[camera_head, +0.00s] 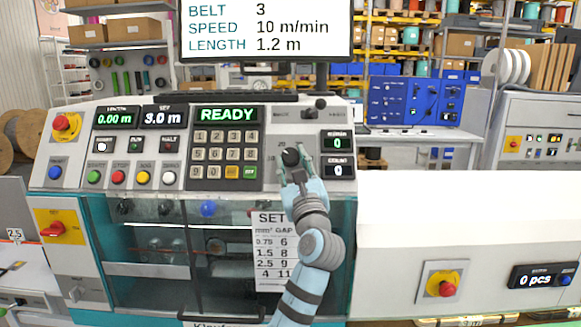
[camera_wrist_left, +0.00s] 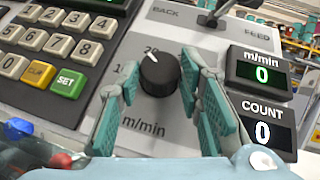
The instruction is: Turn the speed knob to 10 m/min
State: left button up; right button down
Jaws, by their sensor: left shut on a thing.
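The speed knob (camera_head: 291,156) is a round black dial at the right of the machine's control panel. In the left wrist view the knob (camera_wrist_left: 160,73) has a white mark at its upper left, close to the printed 20. A printed 10 lies further left, partly behind a finger, and m/min is printed below. The m/min display (camera_wrist_left: 263,74) reads 0. My right gripper is not in view.
A screen (camera_head: 265,30) above lists belt 3, speed 10 m/min, length 1.2 m. A keypad (camera_head: 225,158) is left of the knob, the count display (camera_wrist_left: 263,130) right of it. A small lever (camera_head: 309,112) stands above the knob. A SET card (camera_head: 272,245) hangs below.

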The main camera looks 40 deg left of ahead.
pick_arm(q)
jog(key=n+g, duration=0.1)
jog(key=n+g+y, duration=0.1)
jog(key=n, duration=0.1)
jog(key=shift+w+d+g, duration=0.2)
jog(key=shift+g, duration=0.2)
jog(key=n+g, duration=0.1)
jog(key=n+g+y, duration=0.1)
jog(key=shift+w+d+r+n+g, duration=0.1)
jog(key=shift+w+r+n+g, duration=0.1)
jog(key=shift+n+g, duration=0.15)
jog(key=shift+r+n+g, duration=0.1)
jog(key=shift+n+g, duration=0.95)
jog(key=shift+n, duration=0.1)
jog(key=shift+w+d+r+n+g+p, duration=0.1)
jog(key=shift+n+g+p, duration=0.25)
jog(key=shift+n+g, duration=0.3)
jog(key=shift+w+n+g+p, duration=0.1)
jog(key=shift+n+g+p, duration=0.25)
jog(key=shift+n+g, duration=0.25)
jog(key=shift+n, duration=0.25)
jog(key=o, duration=1.2)
jog(key=shift+c, duration=0.2)
jog(key=shift+d, duration=0.1)
